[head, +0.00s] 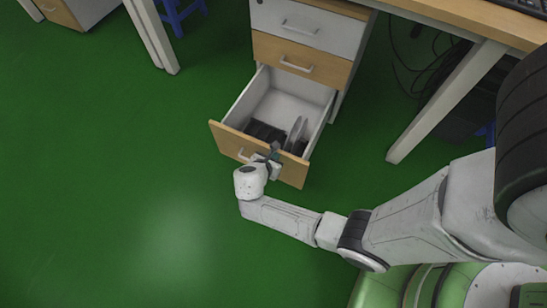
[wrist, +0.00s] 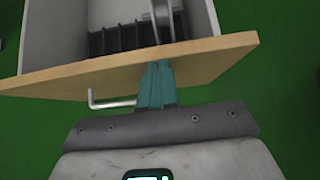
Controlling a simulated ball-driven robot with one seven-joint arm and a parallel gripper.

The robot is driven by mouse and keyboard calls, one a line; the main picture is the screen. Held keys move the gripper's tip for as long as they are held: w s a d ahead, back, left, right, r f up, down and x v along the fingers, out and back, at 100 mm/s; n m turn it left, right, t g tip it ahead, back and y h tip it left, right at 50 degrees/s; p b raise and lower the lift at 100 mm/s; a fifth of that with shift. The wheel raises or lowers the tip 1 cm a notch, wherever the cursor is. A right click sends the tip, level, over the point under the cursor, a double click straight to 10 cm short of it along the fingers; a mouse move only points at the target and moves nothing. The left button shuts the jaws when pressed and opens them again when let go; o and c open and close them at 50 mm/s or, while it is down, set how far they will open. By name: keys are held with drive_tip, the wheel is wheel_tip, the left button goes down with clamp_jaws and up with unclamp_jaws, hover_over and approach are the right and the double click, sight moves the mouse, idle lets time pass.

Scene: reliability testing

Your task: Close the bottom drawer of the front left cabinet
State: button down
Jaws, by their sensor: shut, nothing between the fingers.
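The cabinet (head: 302,68) stands under the desk with its bottom drawer (head: 232,139) pulled far out. The drawer has a wooden front, pale inner walls and a metal bar handle. A black slotted thing and a round pale disc lie inside near the front. In the wrist view the drawer front (wrist: 90,78) crosses the picture, with the handle (wrist: 110,104) to the left of the fingers. My gripper (head: 274,152) is at the outer side of the drawer front, near its middle. Its teal fingers (wrist: 158,75) are shut and empty, at the front panel; exact contact cannot be told.
The two upper drawers of the cabinet look shut. A desk (head: 465,20) with a pale leg (head: 440,108) stands to the right, with cables and a dark box beneath. Another desk leg (head: 150,35) is at the upper left. The green floor (head: 110,200) at the left is clear.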

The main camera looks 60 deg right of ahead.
drive_tip(key=w+d+b, duration=0.1)
drive_tip(key=d+b, duration=0.6)
drive_tip(key=d, duration=2.5)
drive_tip(key=shift+d, duration=0.15)
